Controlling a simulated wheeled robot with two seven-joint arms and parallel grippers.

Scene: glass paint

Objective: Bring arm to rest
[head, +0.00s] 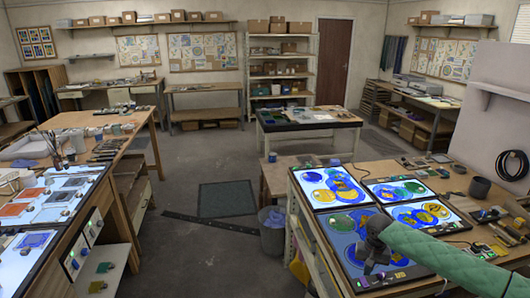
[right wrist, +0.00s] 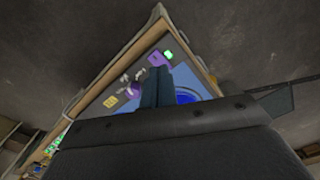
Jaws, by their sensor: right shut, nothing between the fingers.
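My right arm comes in from the right edge of the head view in a green quilted sleeve. My right gripper (head: 372,262) is dark and hangs above the front light panel of the right-hand bench (head: 345,286). In the right wrist view the two fingers (right wrist: 157,88) are together, shut, with nothing between them. Part of a panel with blue glass shows beyond them. My left gripper is in neither view.
Lit panels with blue and yellow glass discs (head: 331,187) cover the right bench. A grey bin (head: 272,238) stands beside it. A left bench (head: 55,215) holds more lit panels. The floor between (head: 215,250) is mostly clear, with a dark mat (head: 226,199).

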